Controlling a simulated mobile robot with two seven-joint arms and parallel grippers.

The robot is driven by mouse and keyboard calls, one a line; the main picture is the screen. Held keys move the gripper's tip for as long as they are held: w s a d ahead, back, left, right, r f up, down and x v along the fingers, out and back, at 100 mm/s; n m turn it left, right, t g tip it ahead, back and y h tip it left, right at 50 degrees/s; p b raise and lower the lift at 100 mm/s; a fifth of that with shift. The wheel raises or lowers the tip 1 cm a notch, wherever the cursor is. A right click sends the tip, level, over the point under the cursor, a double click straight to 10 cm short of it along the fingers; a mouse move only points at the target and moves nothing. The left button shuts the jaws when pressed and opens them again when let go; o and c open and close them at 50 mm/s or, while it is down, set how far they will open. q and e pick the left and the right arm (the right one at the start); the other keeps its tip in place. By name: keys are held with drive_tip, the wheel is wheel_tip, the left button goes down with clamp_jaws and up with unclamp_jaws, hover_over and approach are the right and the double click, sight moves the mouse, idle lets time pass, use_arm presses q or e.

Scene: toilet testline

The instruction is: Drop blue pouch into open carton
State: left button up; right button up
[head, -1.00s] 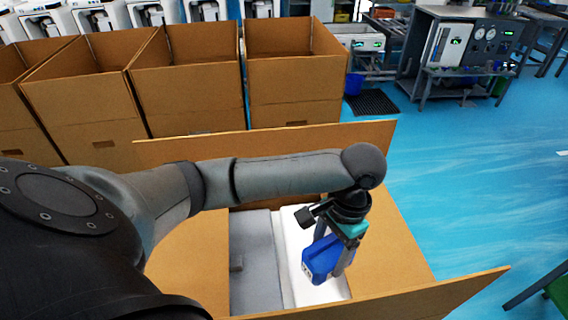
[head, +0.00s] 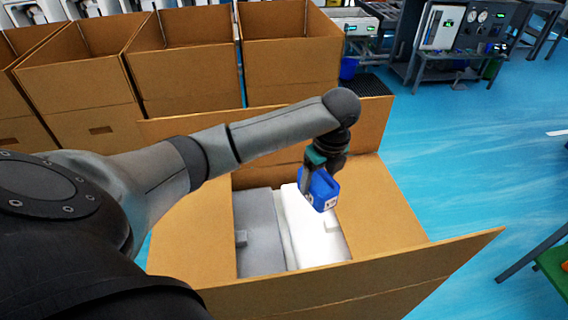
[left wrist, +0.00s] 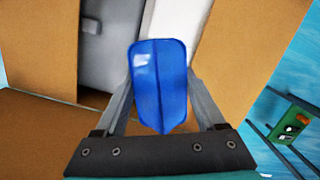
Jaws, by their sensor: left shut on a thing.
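The blue pouch (head: 322,190) is held by my left gripper (head: 308,180), above the open carton (head: 380,200). In the left wrist view the pouch (left wrist: 159,85) sits between the two fingers of my left gripper (left wrist: 160,95), which are shut on it. The carton's flaps are spread outward. Inside it lie a grey piece (head: 262,225) and a white piece (head: 305,228); the pouch hangs over the white piece's far right part. How far the pouch is above it is hard to tell. My right gripper is not in view.
Several tall empty cartons (head: 290,50) stand in a row behind the open carton. A grey test bench (head: 450,45) stands at the back right. A green-topped table (head: 555,265) is at the right edge. Blue floor (head: 460,150) is clear to the right.

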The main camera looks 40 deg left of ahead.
use_arm(q)
drive_tip(key=m, duration=0.1)
drive_tip(key=a+m, duration=0.1)
drive_tip(key=w+a+m, duration=0.1)
drive_tip(key=shift+r+m+t, duration=0.3)
drive_tip(key=shift+m, duration=0.1)
drive_tip(key=shift+f, duration=0.15)
wheel_tip(320, 180, down, 19)
drive_tip(key=b, duration=0.6)
drive_tip(key=shift+f, duration=0.4)
drive_tip(key=shift+r, duration=0.1)
drive_tip(key=shift+f, duration=0.2)
drive_tip(key=o, duration=1.4)
drive_tip(key=shift+c, duration=0.2)
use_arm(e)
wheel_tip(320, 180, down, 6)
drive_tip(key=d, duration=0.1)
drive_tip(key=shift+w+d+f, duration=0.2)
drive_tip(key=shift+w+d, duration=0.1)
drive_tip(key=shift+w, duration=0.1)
